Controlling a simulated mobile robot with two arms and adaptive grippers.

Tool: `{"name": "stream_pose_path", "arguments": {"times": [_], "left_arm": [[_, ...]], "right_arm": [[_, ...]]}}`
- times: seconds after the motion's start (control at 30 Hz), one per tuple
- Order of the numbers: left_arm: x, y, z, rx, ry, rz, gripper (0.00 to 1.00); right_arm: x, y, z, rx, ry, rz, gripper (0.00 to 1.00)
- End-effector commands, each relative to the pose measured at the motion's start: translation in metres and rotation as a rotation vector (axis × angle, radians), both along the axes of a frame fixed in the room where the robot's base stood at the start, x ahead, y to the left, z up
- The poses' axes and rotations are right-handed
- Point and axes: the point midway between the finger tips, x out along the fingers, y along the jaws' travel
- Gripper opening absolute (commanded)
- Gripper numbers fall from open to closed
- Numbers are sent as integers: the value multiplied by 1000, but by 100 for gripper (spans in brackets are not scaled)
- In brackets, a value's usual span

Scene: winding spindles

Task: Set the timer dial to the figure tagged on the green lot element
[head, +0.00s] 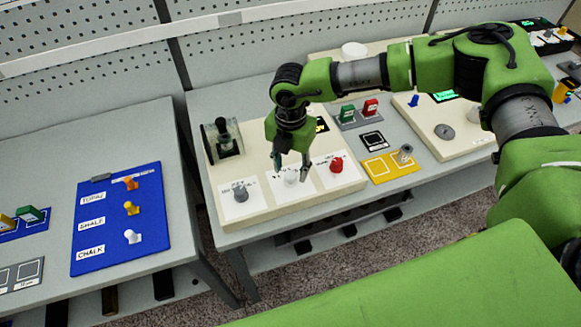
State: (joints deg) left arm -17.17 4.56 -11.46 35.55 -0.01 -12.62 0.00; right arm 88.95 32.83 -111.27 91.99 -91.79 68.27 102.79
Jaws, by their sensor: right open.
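My right gripper (290,168) is open and points down over a white knob (291,178) on a cream panel (262,211). I cannot tell whether its fingers touch the knob. A green element (347,112) stands in a grey tray behind the panel, beside a red element (370,107). Another green element (29,213) stands at the far left. Any figures on their tags are too small to read. A round grey dial (445,131) sits on a second cream panel (476,138) at the right, below a green-lit display (443,96). My left gripper is out of view.
A grey knob (240,192) and a red knob (336,164) flank the white knob. A dark device with a clear cover (222,138) stands at the panel's back left. A yellow tray (378,169) lies to the right. A blue board (121,217) with labelled pegs lies on the left table.

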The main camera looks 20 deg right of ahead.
Motion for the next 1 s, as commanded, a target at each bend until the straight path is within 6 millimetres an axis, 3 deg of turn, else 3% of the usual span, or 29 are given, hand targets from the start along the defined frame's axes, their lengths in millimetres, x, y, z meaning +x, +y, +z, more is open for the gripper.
{"name": "stream_pose_path", "arguments": {"times": [0.2, 0.53, 0.7, 1.0], "left_arm": [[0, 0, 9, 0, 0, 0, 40], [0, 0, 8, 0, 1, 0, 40], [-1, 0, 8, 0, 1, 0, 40], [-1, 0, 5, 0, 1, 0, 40]], "right_arm": [[0, 0, -22, 1, 1, 0, 41], [0, 0, -26, 1, 0, 0, 41], [0, 0, -26, 1, 0, 0, 2], [0, 0, -27, 1, 0, 17, 2]]}}
